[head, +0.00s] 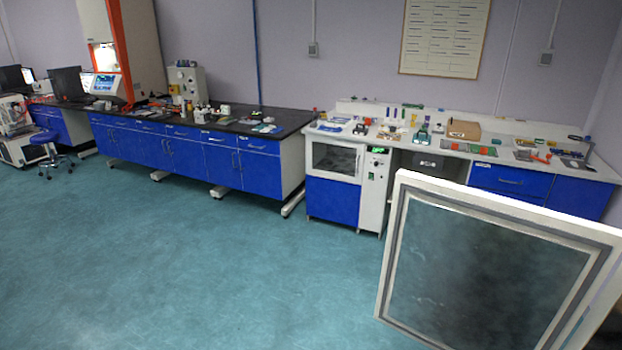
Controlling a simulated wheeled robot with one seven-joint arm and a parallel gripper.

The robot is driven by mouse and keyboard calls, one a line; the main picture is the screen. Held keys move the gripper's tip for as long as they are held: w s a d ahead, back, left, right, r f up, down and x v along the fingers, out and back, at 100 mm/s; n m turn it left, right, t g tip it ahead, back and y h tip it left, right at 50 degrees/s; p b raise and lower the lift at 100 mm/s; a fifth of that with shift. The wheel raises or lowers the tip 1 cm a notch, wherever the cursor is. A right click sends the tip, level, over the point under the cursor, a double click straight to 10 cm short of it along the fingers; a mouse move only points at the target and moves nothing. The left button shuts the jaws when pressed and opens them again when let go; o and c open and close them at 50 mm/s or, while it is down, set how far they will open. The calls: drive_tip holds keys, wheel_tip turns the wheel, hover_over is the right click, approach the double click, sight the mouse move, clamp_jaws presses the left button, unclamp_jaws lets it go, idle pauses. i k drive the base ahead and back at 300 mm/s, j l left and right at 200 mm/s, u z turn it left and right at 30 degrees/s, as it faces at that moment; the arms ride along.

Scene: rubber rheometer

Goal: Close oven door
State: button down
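A large white-framed door panel (398,240) with a dark see-through window stands upright and tilted in view at the right foreground. It looks like an open oven door. The oven body and hinge that it belongs to cannot be made out, and its right and lower parts run out of the picture. A smaller white oven-like unit (374,190) with a windowed front and a green display stands under the far bench. Its windowed door (335,158) looks shut. My gripper is not in view.
Blue-fronted benches (243,172) line the back wall, with many small items on top. A cardboard box (463,130) sits on the right bench. A blue stool (46,138) stands at far left. The green floor (200,270) is clear in the middle and left.

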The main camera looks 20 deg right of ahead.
sight(464, 267)
drive_tip(key=i+j+z, duration=0.15)
drive_tip(key=i+z, duration=0.25)
drive_tip(key=i+j+z, duration=0.2)
drive_tip(key=z, duration=0.2)
drive_tip(key=i+j+z, duration=0.2)
drive_tip(key=z, duration=0.2)
drive_tip(key=i+j+z, duration=0.2)
drive_tip(key=j+z, duration=0.2)
drive_tip(key=i+j+z, duration=0.1)
drive_tip(key=j+z, duration=0.3)
drive_tip(key=i+j+z, duration=0.25)
drive_tip(key=z, duration=0.2)
drive_tip(key=i+j+z, duration=0.15)
drive_tip(key=j+z, duration=0.35)
drive_tip(key=i+j+z, duration=0.1)
drive_tip(key=j+z, duration=0.7)
drive_tip(key=z, duration=0.15)
drive_tip(key=j+z, duration=0.7)
drive_tip(key=i+j+z, duration=0.1)
drive_tip(key=j+z, duration=0.15)
drive_tip(key=u, duration=0.4)
drive_tip(key=j+u, duration=0.15)
drive_tip(key=u, duration=0.65)
drive_tip(key=j+u, duration=0.15)
drive_tip(key=u, duration=0.25)
drive_tip(key=j+u, duration=0.1)
drive_tip(key=u, duration=0.3)
